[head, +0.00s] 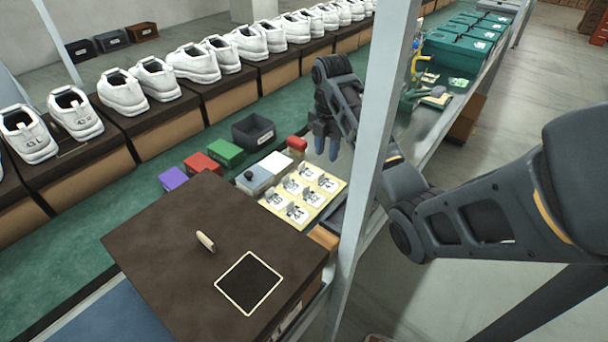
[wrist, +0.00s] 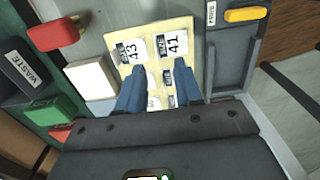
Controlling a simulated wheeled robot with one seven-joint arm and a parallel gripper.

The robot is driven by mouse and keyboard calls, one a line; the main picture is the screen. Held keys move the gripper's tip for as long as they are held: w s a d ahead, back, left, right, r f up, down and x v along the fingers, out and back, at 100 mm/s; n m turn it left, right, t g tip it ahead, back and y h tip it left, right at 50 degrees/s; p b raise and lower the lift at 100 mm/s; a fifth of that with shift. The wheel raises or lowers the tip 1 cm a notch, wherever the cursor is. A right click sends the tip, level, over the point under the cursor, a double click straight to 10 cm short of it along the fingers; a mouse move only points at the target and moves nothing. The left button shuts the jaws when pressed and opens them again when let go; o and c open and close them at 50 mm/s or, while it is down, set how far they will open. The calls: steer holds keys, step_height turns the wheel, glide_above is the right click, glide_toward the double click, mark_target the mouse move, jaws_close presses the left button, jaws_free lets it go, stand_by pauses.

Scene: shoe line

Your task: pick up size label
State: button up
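The size labels are white tags with black numbers on a pale yellow board (head: 331,200). In the wrist view the label reading 43 (wrist: 132,51) and the label reading 41 (wrist: 173,44) are clear; the board (wrist: 183,24) also shows there. Lower labels are partly hidden by my fingers. My gripper (head: 326,146) is above the far end of the board in the head view, with its blue fingers pointing down. In the wrist view my gripper (wrist: 158,82) has its two blue fingertips apart, with nothing held between them. The fingertips look above the board, not clearly touching it.
A dark box lid (head: 160,240) with a square outline lies in front of the board. Purple, red and green blocks and a dark bin (head: 253,132) stand left. A metal post (head: 375,150) rises right of the board. A tray with a yellow item (wrist: 246,14) sits beside it.

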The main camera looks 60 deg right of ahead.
mark_target(321, 180)
steer(key=shift+w+a+f+p, duration=0.1)
steer(key=shift+w+f+p, duration=0.05)
steer(key=shift+f, duration=1.15)
steer(key=shift+w+a+f+p, duration=0.1)
steer(key=shift+a+f+p, duration=0.05)
steer(key=shift+f, duration=1.15)
steer(key=shift+w+a+f+p, duration=0.1)
steer(key=shift+w+f+p, duration=0.05)
steer(key=shift+f, duration=1.15)
steer(key=shift+c, duration=0.5)
jaws_close()
